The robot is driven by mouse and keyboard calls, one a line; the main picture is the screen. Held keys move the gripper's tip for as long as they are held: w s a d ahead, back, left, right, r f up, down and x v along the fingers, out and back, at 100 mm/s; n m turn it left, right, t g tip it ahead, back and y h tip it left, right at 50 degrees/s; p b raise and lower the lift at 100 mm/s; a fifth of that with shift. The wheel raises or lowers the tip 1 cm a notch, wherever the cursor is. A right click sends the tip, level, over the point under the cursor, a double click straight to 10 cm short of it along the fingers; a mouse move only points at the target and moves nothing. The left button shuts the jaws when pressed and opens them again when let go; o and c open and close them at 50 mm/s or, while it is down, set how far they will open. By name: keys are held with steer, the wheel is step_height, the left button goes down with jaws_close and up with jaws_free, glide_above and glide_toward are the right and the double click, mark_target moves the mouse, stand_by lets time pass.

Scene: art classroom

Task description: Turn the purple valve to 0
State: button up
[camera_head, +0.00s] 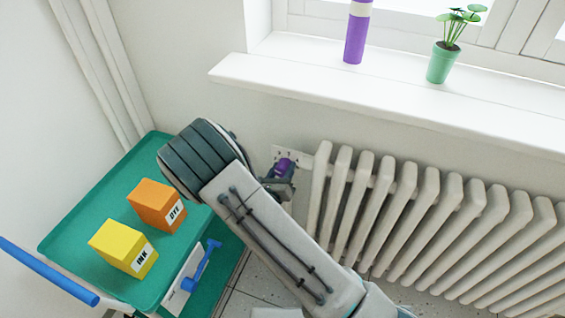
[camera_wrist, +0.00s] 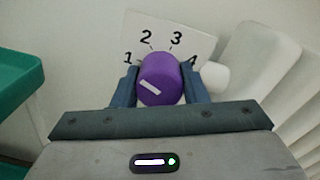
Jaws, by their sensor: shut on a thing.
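The purple valve (camera_wrist: 162,70) is a round knob with a white mark on its face. My gripper (camera_wrist: 159,86) is shut on the valve, one finger on each side. In the head view the valve (camera_head: 284,165) shows beside the radiator's left end, partly hidden by my gripper (camera_head: 279,183).
A white radiator (camera_head: 430,215) stands right of the valve under a windowsill (camera_head: 300,85) with a purple bottle (camera_head: 355,35) and a potted plant (camera_head: 444,60). At left, a green cart (camera_head: 75,235) holds an orange dye box (camera_head: 150,203) and a yellow ink box (camera_head: 117,243).

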steer(key=n+p, duration=0.3)
steer(key=shift+r+n, duration=0.25)
steer(key=shift+n, duration=0.15)
steer(key=n+p, duration=0.3)
steer(key=shift+n, duration=0.3)
steer(key=n+p, duration=0.3)
steer(key=shift+f, duration=0.15)
steer(key=shift+f+n+p, duration=0.1)
steer(key=shift+n+p, duration=0.6)
steer(key=shift+n, duration=1.4)
steer(key=o, duration=1)
steer(key=shift+c, duration=0.2)
